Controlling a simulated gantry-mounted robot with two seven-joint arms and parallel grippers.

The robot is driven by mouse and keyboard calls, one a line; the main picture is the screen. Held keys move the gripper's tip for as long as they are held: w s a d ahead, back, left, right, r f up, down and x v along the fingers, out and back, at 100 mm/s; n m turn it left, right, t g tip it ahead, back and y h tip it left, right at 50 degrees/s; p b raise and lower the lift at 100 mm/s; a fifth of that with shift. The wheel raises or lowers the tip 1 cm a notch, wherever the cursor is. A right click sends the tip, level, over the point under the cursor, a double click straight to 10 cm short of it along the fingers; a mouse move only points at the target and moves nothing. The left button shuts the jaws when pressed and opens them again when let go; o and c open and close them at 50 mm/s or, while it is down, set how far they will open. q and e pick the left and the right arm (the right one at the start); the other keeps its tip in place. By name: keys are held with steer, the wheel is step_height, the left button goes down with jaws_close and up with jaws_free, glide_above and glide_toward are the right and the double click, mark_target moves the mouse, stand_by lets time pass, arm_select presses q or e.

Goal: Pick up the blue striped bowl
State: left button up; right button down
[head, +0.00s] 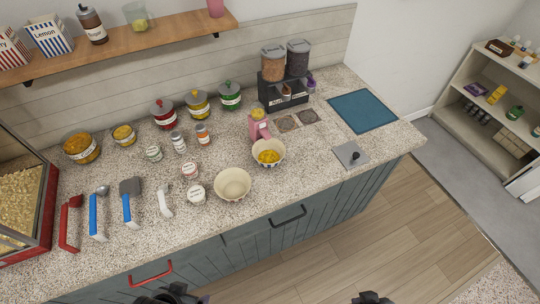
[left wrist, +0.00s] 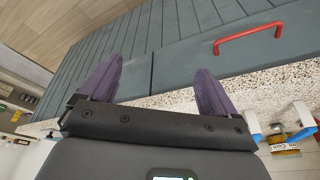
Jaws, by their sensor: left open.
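A bowl with blue stripes on its outer side (head: 279,162) stands on the speckled counter near its front edge, right of the middle. It holds yellow pieces. My left gripper (head: 178,297) shows only partly at the bottom edge of the head view, in front of and below the counter, well away from the bowl. In the left wrist view its purple fingers (left wrist: 157,72) are apart with nothing between them. My right gripper (head: 371,298) is barely visible at the bottom edge; its fingers cannot be made out.
The counter's cabinet front has a red handle (head: 150,274) and a dark handle (head: 287,219). A pink container (head: 258,127) stands right behind the striped bowl. Utensils, small jars and a popcorn machine (head: 25,210) fill the left. A grey plate with a knob (head: 351,154) lies to the right.

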stand_by(0.4)
arm_select(q)
steer(key=c, duration=1.1)
